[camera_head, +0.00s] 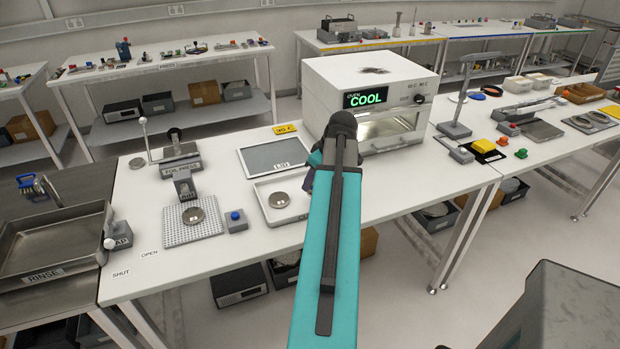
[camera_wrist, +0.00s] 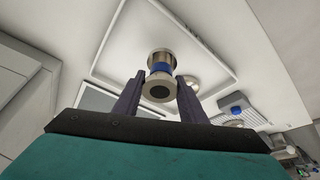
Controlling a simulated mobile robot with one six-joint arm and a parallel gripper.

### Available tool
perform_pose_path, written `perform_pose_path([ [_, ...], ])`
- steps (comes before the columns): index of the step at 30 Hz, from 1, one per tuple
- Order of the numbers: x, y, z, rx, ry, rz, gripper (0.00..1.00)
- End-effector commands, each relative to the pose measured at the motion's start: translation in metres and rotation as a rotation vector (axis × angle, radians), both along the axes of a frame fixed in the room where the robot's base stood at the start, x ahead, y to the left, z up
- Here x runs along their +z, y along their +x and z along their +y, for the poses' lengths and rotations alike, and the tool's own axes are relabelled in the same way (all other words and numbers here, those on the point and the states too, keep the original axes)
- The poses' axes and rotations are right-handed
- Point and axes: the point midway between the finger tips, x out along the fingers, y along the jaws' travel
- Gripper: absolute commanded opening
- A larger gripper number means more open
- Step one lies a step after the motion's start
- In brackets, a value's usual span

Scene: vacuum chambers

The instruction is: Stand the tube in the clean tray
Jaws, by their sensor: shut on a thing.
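The tube (camera_wrist: 160,60) is a short metal cylinder with a blue band, seen in the wrist view. My gripper (camera_wrist: 160,84) is shut on it, with one dark finger on each side. The tube is over the white tray (camera_wrist: 205,38); I cannot tell whether it touches the tray floor. In the head view the white tray (camera_head: 292,184) lies on the bench in front of the oven, with a round metal disc (camera_head: 279,200) in it. No label on this tray is readable. My arm hides the gripper, the tube and the tray's right side there.
A grey-topped tray (camera_head: 275,157) lies just behind the white tray. The oven (camera_head: 370,95), marked COOL, stands behind my arm. A perforated plate (camera_head: 192,220) and a small blue-button box (camera_head: 236,221) are at the left. A rinse basin (camera_head: 50,245) is further left.

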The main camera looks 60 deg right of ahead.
Motion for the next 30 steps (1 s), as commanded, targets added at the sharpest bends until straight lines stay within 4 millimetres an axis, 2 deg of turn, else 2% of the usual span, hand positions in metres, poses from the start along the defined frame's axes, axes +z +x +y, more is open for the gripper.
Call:
perform_pose_path([
  [3, 0.002, 0.011, -0.014, 0.000, 0.000, 0.000, 0.06],
  [12, -0.002, 0.031, -0.036, 0.000, -0.001, -0.001, 0.06],
  [30, -0.008, 0.033, -0.038, -0.002, 0.001, 0.000, 0.06],
])
